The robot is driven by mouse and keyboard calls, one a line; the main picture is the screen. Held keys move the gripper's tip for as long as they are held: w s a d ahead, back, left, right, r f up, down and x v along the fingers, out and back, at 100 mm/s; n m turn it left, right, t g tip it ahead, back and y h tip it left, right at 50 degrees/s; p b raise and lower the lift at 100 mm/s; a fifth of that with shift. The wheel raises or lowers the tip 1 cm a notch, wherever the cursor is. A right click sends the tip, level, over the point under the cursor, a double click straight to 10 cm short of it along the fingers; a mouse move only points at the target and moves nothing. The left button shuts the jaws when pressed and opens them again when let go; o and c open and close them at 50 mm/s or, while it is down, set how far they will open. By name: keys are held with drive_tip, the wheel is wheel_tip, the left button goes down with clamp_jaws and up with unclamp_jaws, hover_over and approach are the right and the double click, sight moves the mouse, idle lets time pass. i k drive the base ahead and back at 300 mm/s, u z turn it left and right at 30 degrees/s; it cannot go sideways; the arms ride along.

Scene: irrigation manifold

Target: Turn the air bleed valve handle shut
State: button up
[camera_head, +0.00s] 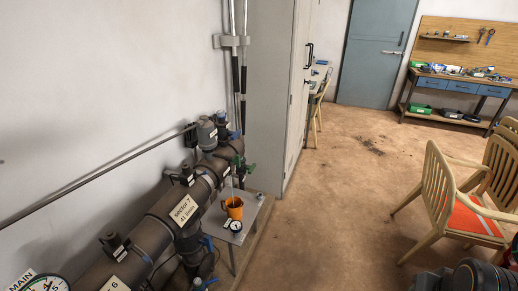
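The irrigation manifold is a thick brown pipe (152,236) running along the left wall, with a label reading sector 7. A grey domed fitting (207,133) stands on its far end, with a small blue handle (235,135) beside it. A green handle (240,162) is just below and to the right. Another blue handle (207,243) is lower, near the small table. Which handle belongs to the air bleed valve cannot be told; the tags are too small to read. My gripper is not in view; dark parts at the bottom right look like my arm.
A small grey table (249,205) beside the pipe holds an orange mug (234,207) and a round gauge (236,227). A tall grey cabinet (275,90) stands behind. Wooden chairs (440,190) are at the right. The brown floor (335,205) between is clear.

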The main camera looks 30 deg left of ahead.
sight(237, 160)
drive_tip(key=u, duration=0.2)
drive_tip(key=i, duration=0.8)
drive_tip(key=u, duration=1.15)
drive_tip(key=i, duration=0.65)
drive_tip(key=u, duration=0.7)
